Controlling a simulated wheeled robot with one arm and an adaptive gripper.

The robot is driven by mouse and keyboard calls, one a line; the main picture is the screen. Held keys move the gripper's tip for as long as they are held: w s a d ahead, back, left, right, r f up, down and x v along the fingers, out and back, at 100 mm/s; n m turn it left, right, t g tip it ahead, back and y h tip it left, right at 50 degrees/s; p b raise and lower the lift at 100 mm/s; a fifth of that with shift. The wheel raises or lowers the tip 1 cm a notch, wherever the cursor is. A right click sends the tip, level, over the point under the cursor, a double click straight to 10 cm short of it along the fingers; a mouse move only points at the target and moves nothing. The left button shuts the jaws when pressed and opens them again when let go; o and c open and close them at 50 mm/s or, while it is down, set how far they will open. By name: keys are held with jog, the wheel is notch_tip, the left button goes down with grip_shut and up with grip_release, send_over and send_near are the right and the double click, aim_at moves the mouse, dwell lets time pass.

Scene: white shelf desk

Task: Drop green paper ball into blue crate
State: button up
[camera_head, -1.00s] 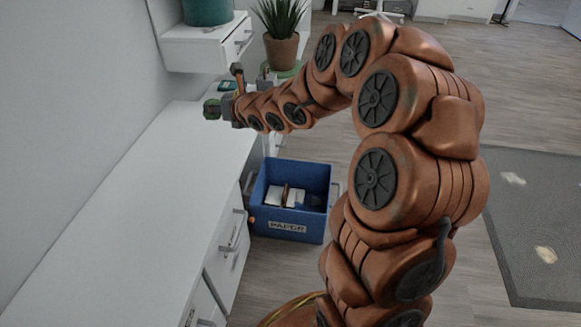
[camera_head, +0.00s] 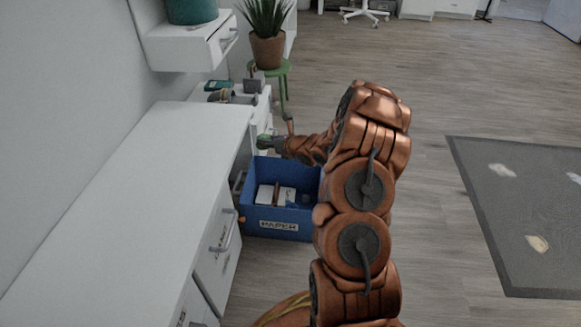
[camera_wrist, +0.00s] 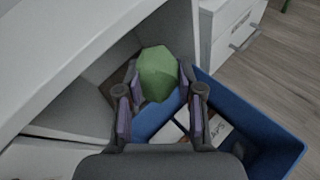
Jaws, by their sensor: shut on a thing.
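The green paper ball (camera_wrist: 158,74) is a faceted lump held between the fingertips of my gripper (camera_wrist: 160,98) in the wrist view. In the wrist view the crate's rim (camera_wrist: 250,108) lies below and to the right of the ball. The ball appears near the crate's desk-side edge; its exact height above the crate is hard to tell.
The white desk (camera_head: 110,210) runs along the left, with drawer handles facing the crate. Papers and a brown item (camera_head: 277,194) lie inside the crate. A potted plant (camera_head: 266,40) stands on a green stool behind. The floor to the right is open, with a grey mat (camera_head: 520,210).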

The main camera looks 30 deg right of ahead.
jog(key=s+d+f+b, duration=0.1)
jog(key=s+d+f, duration=0.1)
jog(key=f, duration=0.7)
jog(key=s+d+f+b, duration=0.2)
jog(key=d+f, duration=0.2)
jog(key=f, duration=0.4)
jog(key=shift+s+d+f, duration=0.25)
jog(key=shift+s+f, duration=0.05)
jog(key=shift+f, duration=0.05)
jog(key=o, duration=0.9)
jog(key=v, duration=1.2)
jog(key=shift+r, duration=0.15)
